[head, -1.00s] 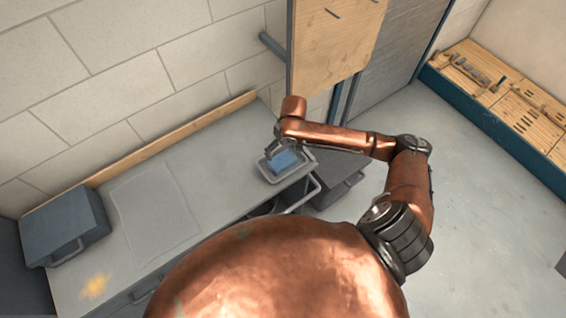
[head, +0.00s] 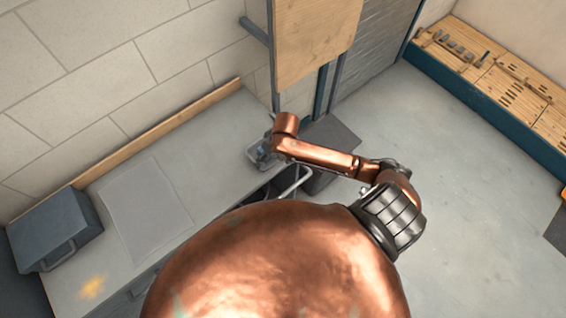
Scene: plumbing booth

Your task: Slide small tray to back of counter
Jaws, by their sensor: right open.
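The small tray (head: 254,156) is a grey metal tray on the counter (head: 200,160), near its right end and towards the wall. Most of it is hidden behind my right gripper. Only a little of the blue thing inside it shows. My right gripper (head: 266,151) is open, right at the tray; I cannot tell whether it touches it. My left gripper is not in view.
A dark grey box (head: 55,230) stands at the counter's left end. A pale flat mat (head: 150,208) lies mid-counter, otherwise mostly clear. A wooden strip (head: 155,132) runs along the wall. A metal rail (head: 297,183) juts at the front right. A wooden panel (head: 315,40) hangs behind.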

